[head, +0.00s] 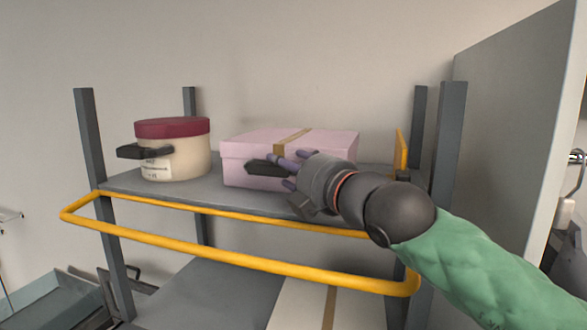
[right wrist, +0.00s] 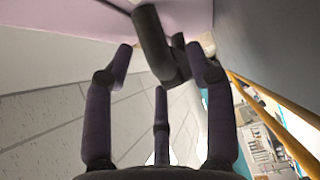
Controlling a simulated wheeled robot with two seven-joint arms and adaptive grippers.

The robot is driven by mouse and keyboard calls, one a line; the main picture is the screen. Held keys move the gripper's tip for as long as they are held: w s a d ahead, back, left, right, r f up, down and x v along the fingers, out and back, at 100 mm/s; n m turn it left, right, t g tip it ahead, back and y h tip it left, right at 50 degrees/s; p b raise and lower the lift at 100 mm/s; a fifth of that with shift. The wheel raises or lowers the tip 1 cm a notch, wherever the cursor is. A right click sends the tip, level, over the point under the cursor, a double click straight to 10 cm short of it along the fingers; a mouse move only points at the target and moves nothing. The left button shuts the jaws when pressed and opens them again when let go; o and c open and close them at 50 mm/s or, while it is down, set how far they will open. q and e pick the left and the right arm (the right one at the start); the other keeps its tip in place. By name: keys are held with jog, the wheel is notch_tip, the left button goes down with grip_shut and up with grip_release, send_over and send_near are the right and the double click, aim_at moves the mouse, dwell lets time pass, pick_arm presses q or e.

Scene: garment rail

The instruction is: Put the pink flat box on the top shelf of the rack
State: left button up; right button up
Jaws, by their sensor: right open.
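The pink flat box (head: 240,148), with a tan strip and a dark handle (head: 262,168) on its front, rests on the top shelf (head: 122,182) of the rack, right of a pot. My right gripper (head: 284,168) is at the box's front, its fingers open beside the handle. In the right wrist view the pink box (right wrist: 60,14) fills the top edge, and the dark handle (right wrist: 153,42) lies between the spread fingers of the gripper (right wrist: 160,62). I cannot tell whether the fingers touch it. My left gripper is out of view.
A cream pot (head: 187,164) with a dark red lid stands left on the top shelf. A yellow rail (head: 200,250) runs around the rack's front. A pale box (head: 300,305) is on the shelf below. A grey panel (head: 510,120) stands at the right.

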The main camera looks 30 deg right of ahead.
jog(key=shift+s, duration=0.1)
jog(key=shift+s, duration=0.35)
jog(key=s+b, duration=0.2)
jog(key=s, duration=0.9)
jog(key=shift+f, duration=0.1)
